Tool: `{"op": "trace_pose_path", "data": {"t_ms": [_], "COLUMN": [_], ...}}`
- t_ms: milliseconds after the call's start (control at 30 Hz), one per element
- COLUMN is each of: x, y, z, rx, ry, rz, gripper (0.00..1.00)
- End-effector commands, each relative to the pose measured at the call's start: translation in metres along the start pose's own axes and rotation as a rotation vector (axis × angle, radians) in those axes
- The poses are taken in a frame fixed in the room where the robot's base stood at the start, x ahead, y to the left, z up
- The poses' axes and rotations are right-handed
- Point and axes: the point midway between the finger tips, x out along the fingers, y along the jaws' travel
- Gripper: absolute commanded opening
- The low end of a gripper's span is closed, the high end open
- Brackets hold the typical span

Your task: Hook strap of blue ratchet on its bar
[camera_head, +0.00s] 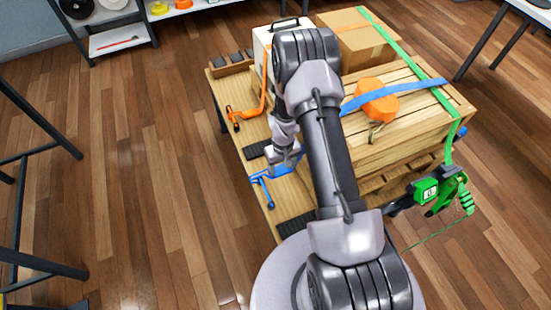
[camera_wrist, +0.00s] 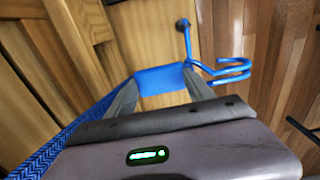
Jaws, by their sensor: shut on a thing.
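My gripper (camera_head: 284,158) is shut on the flat blue end of the blue strap, above the left side of the wooden deck. In the wrist view the blue end piece (camera_wrist: 162,80) sits between the fingertips. A blue double-pronged hook (camera_wrist: 232,70) sticks out to its right. A thin blue rod (camera_wrist: 187,42) with a dark round end stands just beyond; I cannot tell whether the hook touches it. The blue hook and rod overlap in the head view (camera_head: 262,178). The blue strap (camera_head: 405,88) crosses the wooden crate; my arm hides part of it.
An orange strap hook (camera_head: 236,116) lies farther back on the deck's left side. An orange item (camera_head: 376,98) sits on the crate (camera_head: 390,120). A green strap (camera_head: 405,55) leads to a green ratchet (camera_head: 432,190) at right. A cardboard box (camera_head: 355,38) stands behind. The left floor is clear.

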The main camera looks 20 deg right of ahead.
Motion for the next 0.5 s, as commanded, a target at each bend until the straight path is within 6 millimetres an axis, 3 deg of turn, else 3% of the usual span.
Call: {"op": "trace_pose_path", "data": {"t_ms": [500], "x": [0.037], "y": [0.0], "z": [0.0], "rx": [0.0], "ry": [0.0], "rz": [0.0], "gripper": [0.15]}}
